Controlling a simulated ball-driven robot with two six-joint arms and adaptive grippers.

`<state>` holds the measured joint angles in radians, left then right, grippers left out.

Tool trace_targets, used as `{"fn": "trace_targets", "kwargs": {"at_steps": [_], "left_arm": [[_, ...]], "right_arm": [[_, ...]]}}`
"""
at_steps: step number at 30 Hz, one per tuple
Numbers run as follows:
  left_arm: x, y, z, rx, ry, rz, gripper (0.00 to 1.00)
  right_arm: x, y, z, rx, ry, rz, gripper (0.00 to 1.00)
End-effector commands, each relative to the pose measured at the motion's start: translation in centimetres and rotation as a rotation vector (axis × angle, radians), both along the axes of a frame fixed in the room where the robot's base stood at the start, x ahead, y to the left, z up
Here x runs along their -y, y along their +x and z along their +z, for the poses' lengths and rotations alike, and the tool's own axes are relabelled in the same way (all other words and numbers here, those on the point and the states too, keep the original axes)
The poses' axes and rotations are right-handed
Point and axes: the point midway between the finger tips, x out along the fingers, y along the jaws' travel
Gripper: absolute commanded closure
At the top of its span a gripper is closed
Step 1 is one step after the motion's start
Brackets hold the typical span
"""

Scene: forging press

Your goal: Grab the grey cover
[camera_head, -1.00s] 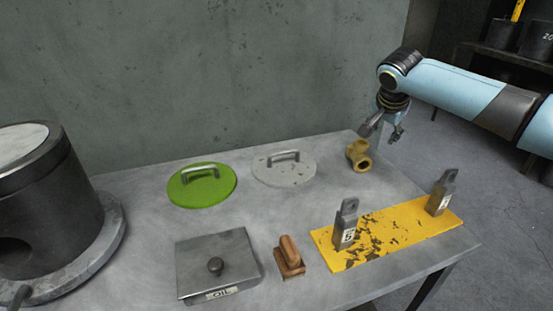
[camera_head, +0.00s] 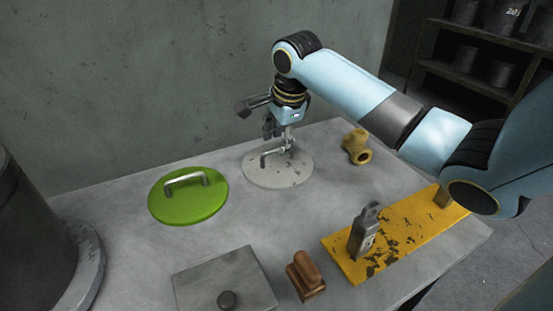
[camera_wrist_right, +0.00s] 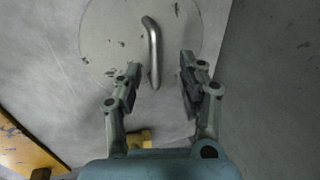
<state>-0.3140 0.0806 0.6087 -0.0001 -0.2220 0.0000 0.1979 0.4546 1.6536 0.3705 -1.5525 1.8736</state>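The grey cover (camera_head: 266,174) is a round, chipped disc with a bar handle, lying flat on the table towards the back. My right gripper (camera_head: 283,145) is over its handle, pointing down. In the right wrist view the grey cover (camera_wrist_right: 101,50) lies ahead, and its handle (camera_wrist_right: 153,55) runs between the open fingers of my right gripper (camera_wrist_right: 158,75), closer to the left finger. The fingers look apart from the handle, with nothing held. My left gripper is not in view.
A green cover (camera_head: 188,196) lies left of the grey one. A brass pipe fitting (camera_head: 356,147) stands to the right. A wall rises behind.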

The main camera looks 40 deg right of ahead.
Motion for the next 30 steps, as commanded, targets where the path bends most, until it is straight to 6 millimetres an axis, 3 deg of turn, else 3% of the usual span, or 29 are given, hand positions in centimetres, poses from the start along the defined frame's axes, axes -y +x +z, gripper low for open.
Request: {"fn": "trace_targets", "kwargs": {"at_steps": [6, 15, 24, 30], "left_arm": [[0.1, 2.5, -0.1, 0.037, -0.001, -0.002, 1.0], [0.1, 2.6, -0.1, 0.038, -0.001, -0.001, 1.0], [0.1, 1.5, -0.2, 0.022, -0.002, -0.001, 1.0], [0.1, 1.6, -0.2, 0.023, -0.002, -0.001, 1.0]], "right_arm": [[0.0, 0.5, -3.4, -0.003, 0.001, -0.001, 0.6], [0.2, 0.6, -3.9, -0.002, -0.001, 0.001, 0.6], [0.2, 0.6, -3.8, -0.002, -0.001, 0.001, 1.0], [0.2, 0.6, -3.8, -0.001, -0.001, 0.001, 1.0]]}}
